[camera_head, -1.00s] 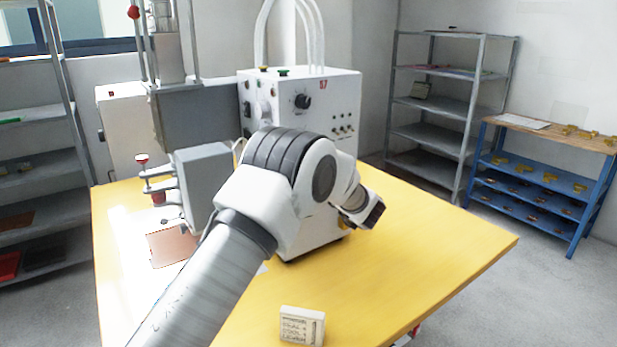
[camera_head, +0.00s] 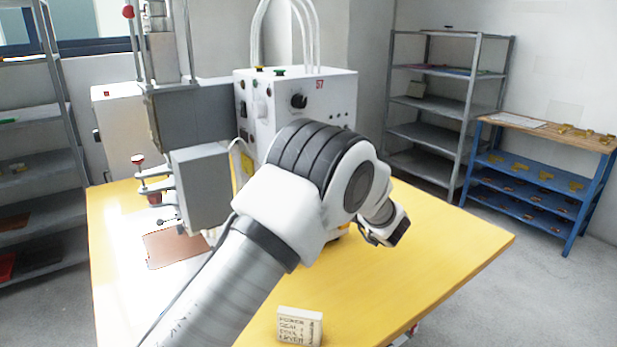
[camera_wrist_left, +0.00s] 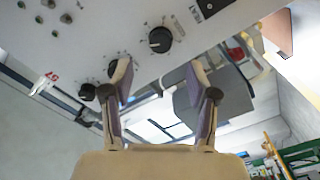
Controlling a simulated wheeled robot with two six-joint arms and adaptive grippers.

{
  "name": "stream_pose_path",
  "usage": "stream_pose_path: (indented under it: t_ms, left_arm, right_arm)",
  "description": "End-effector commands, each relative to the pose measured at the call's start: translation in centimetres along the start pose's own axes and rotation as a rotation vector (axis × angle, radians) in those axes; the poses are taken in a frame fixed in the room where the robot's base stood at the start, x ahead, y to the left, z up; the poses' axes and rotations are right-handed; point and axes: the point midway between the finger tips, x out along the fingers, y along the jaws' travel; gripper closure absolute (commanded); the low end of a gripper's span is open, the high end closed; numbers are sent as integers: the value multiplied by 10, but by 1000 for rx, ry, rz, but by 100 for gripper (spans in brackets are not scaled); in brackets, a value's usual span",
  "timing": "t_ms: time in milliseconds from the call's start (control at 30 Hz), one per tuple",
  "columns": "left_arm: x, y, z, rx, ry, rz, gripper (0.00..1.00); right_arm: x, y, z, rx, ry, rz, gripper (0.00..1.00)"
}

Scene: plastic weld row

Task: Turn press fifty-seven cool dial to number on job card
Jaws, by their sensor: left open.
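Press fifty-seven's white control box (camera_head: 258,108) stands on the yellow table. A black dial (camera_head: 299,101) shows on its face below the red 57; my arm hides the lower face. In the left wrist view the panel is upside down, with a lower dial (camera_wrist_left: 160,39), a middle dial (camera_wrist_left: 114,68) and the dial near the 57 (camera_wrist_left: 87,92). My left gripper (camera_wrist_left: 160,72) is open and empty before the panel, one fingertip overlapping the middle dial's edge. Contact cannot be told. The job card (camera_head: 300,327) stands at the front; its print is blurred.
The grey press head (camera_head: 200,187) stands left of the control box, above a brown sheet (camera_head: 175,249). The right part of the yellow table (camera_head: 440,245) is clear. A grey shelf (camera_head: 440,104) and a blue rack (camera_head: 530,190) stand at the right.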

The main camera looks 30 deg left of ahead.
Motion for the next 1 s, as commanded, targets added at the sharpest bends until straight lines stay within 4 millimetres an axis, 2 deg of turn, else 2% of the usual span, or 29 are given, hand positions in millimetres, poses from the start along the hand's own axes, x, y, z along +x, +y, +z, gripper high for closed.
stream_pose_path:
  t_ms: [100, 233, 767, 867, 1000]
  left_arm:
    - [-28, 1, 0, 2, 0, 4, 41]
    - [-44, 0, 0, 0, 1, 1, 41]
    - [-47, 1, -1, 0, 1, 0, 41]
    - [-46, 12, -9, 0, 1, 0, 41]
    - [-46, 36, -28, 0, 1, 0, 41]
  right_arm:
    - [0, 0, 0, 0, 0, 0, 60]
    - [0, 0, 0, 0, 0, 0, 60]
    - [-1, 0, 0, 0, 0, 0, 60]
    - [-15, 0, 0, 0, 0, 0, 60]
    - [-46, 0, 0, 0, 0, 0, 60]
